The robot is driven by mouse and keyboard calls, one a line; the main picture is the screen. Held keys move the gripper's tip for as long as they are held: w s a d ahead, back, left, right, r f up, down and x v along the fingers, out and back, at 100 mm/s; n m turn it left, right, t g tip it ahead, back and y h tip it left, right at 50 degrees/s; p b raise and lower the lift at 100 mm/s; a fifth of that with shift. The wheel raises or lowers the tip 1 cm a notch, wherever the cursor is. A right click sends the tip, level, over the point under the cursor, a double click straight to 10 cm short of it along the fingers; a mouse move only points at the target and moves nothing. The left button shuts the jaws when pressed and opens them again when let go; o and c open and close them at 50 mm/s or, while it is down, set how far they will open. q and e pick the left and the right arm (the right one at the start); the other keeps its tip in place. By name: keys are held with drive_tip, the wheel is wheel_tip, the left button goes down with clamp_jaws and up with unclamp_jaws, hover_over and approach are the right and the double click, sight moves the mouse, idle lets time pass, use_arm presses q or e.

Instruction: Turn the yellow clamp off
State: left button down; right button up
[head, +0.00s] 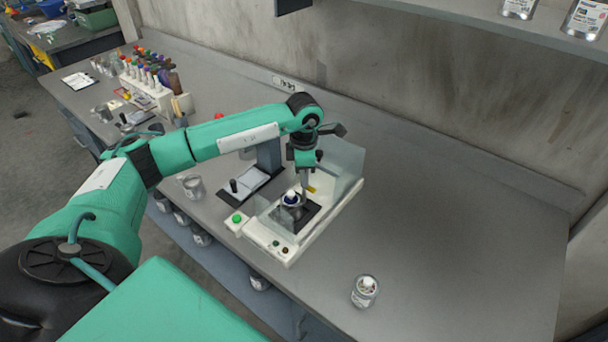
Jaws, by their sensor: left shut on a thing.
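A cream-coloured bench machine (285,246) with clear guard panels stands on the grey bench. A small jar with a dark blue and white top (291,198) sits on its dark plate. The yellow clamp (312,189) shows as a small yellow piece just right of the jar. My left gripper (305,194) reaches down into the machine from above, its fingers shut at the yellow clamp. The fingers and the guard hide much of the clamp, so its exact position is hard to tell. My right gripper is not in view.
The clear guard (345,165) rises behind and right of my gripper. A green button (237,218) is at the machine's left. A glass jar (365,290) stands front right, another (193,187) to the left. The right of the bench is clear.

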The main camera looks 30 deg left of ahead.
use_arm(q)
drive_tip(key=shift+n, duration=0.4)
drive_tip(key=c, duration=1.5)
unclamp_jaws()
drive_tip(key=shift+c, duration=0.2)
drive_tip(key=shift+r, duration=0.15)
wheel_tip(320, 180, up, 14)
drive_tip(key=b, duration=0.3)
drive_tip(key=shift+b, duration=0.35)
drive_tip(key=shift+f, duration=0.25)
